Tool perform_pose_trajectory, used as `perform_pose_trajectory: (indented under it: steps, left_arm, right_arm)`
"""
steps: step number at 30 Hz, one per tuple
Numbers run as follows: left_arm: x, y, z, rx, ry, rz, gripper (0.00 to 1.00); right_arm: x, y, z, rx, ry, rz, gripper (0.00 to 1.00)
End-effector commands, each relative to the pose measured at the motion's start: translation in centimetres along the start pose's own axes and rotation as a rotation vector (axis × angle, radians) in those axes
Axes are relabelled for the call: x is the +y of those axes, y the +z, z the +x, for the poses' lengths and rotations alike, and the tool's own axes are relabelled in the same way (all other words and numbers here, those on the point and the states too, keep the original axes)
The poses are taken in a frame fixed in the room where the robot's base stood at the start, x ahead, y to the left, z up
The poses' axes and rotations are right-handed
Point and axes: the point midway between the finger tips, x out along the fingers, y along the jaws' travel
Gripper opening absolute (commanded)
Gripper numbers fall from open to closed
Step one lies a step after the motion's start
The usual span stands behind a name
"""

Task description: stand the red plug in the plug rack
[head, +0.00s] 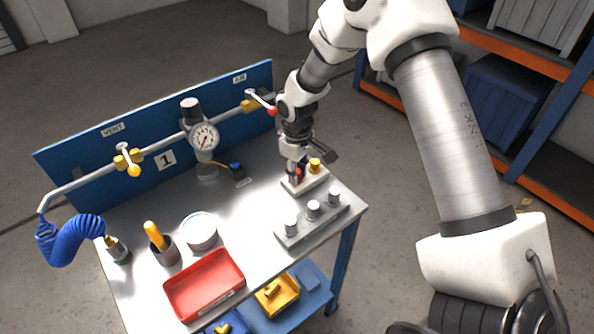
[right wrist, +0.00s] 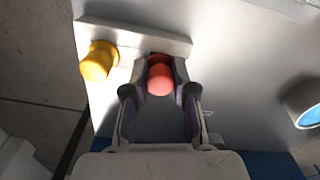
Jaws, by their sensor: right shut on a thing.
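The red plug (head: 299,173) is between the fingers of my right gripper (head: 296,177), over the white plug rack (head: 310,184). In the right wrist view my right gripper (right wrist: 161,82) is shut on the red plug (right wrist: 160,79), one finger on each side. The far end of the plug meets a dark spot on the plug rack (right wrist: 130,35); how deep it sits cannot be told. A yellow plug (right wrist: 98,61) stands in the rack beside it, and shows in the head view (head: 315,165). My left gripper is not in view.
A grey block (head: 290,240) with silver cylinders stands in front of the rack. A red tray (head: 205,285), a round tin (head: 199,232) and a cup with a yellow handle (head: 164,250) stand left. Behind are a gauge (head: 204,137) and valve pipe. The table middle is clear.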

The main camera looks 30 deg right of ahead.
Motion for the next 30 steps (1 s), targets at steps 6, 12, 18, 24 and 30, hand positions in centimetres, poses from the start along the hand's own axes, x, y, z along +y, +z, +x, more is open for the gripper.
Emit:
perform_pose_trajectory:
  steps: [6, 12, 18, 24, 30]
  left_arm:
    - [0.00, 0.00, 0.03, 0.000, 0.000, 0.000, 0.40]
    - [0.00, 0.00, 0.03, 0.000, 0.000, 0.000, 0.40]
    - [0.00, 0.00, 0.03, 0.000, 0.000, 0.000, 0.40]
    - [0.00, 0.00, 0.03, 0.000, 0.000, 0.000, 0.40]
    - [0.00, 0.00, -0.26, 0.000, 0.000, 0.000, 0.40]
  right_arm:
    - [0.00, -0.01, 0.10, 0.000, 0.000, 0.000, 0.08]
    - [0.00, -0.01, 0.09, 0.000, 0.000, 0.000, 0.55]
    - [0.00, -0.01, 0.09, 0.000, 0.000, 0.000, 0.73]
    - [0.00, -0.01, 0.09, 0.000, 0.000, 0.000, 0.80]
    - [0.00, -0.01, -0.22, 0.000, 0.000, 0.000, 0.80]
